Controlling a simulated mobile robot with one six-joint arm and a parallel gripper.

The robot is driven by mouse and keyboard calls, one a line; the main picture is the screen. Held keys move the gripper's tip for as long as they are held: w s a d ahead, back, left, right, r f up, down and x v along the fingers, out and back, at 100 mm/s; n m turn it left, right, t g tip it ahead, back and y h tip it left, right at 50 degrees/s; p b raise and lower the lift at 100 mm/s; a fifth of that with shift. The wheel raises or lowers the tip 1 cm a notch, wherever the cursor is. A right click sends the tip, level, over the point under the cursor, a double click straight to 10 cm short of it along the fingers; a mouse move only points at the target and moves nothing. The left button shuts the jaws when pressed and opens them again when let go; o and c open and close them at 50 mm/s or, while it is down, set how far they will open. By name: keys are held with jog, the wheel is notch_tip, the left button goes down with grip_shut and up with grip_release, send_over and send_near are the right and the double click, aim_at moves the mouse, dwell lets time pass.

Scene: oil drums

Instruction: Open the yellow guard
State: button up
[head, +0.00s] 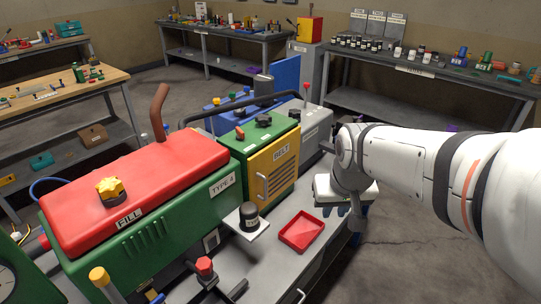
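The yellow guard (280,166) is a slotted panel on the front of the green housing (236,144) labelled BELT. One dark finger shows below the white gripper body. The other finger is not clear, so I cannot tell how wide the gripper is.
A red-topped green machine (135,195) labelled FILL stands left of the guard, and a grey unit (313,126) stands right. A red tray (301,232) and a dark-capped jar (248,216) on a small shelf sit in front. Workbenches (433,75) line the walls.

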jog(key=w+a+f+n, duration=0.1)
jog(key=w+a+f, duration=0.15)
jog(key=w, duration=0.35)
jog(key=w+a+f, duration=0.2)
jog(key=w+a, duration=0.2)
jog(key=w, duration=0.3)
jog(key=n+y, duration=0.1)
jog(key=n, duration=0.1)
send_over(266, 187)
jog(key=s, duration=0.2)
jog(key=shift+t, duration=0.4)
jog(key=f, duration=0.7)
jog(key=shift+d+f+b, duration=0.2)
jog(key=shift+f+b, duration=0.2)
jog(key=p+x, duration=0.1)
jog(key=x, duration=0.6)
grip_shut()
jog(key=shift+r, duration=0.1)
